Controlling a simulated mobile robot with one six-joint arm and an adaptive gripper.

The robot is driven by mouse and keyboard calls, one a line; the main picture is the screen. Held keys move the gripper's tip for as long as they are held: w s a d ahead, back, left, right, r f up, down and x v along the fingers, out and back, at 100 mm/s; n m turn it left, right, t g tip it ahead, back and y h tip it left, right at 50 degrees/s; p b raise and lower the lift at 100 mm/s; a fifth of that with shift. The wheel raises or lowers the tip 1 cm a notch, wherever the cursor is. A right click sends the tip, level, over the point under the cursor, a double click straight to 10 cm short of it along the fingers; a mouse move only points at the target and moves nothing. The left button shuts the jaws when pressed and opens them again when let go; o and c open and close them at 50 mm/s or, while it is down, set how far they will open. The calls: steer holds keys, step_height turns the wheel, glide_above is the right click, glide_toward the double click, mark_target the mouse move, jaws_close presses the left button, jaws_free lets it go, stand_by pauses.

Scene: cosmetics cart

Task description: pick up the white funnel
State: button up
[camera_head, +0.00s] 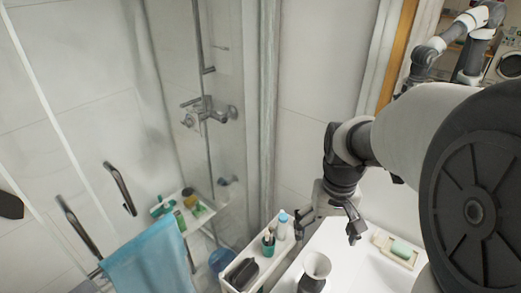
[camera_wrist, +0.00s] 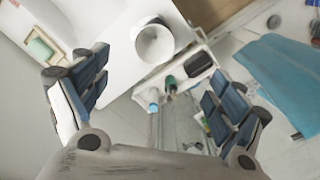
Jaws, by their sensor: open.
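The white funnel (camera_head: 316,264) stands on a white surface at the bottom middle of the head view, partly cut off by the frame edge. In the wrist view the funnel (camera_wrist: 155,44) shows from above as a round white rim, upper middle, between and beyond the fingers. My gripper (camera_head: 328,230) is open and empty, above and behind the funnel in the head view. In the wrist view its blue-padded fingers (camera_wrist: 155,82) are spread wide to the left and right, and nothing touches them.
A narrow white cart (camera_head: 258,278) beside the funnel holds a green cup (camera_head: 268,246), a blue-capped bottle (camera_head: 282,228) and a dark box (camera_head: 241,274). A soap dish (camera_head: 397,252) lies to the right. A blue towel (camera_head: 150,265) hangs at left.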

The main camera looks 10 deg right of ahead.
steer(key=b, duration=0.3)
glide_above(317, 276)
steer(key=f, duration=1.1)
steer(key=shift+w+a, duration=0.1)
steer(key=shift+w, duration=0.1)
steer(key=shift+d+f+b, duration=0.15)
steer(key=shift+f+b, duration=0.1)
steer(key=shift+f, duration=1.15)
steer(key=shift+d+f+b, duration=0.1)
steer(key=shift+f+b, duration=0.15)
steer(key=shift+f, duration=1.15)
steer(key=shift+c, duration=0.5)
steer(key=c, duration=0.9)
steer(key=shift+r, duration=0.15)
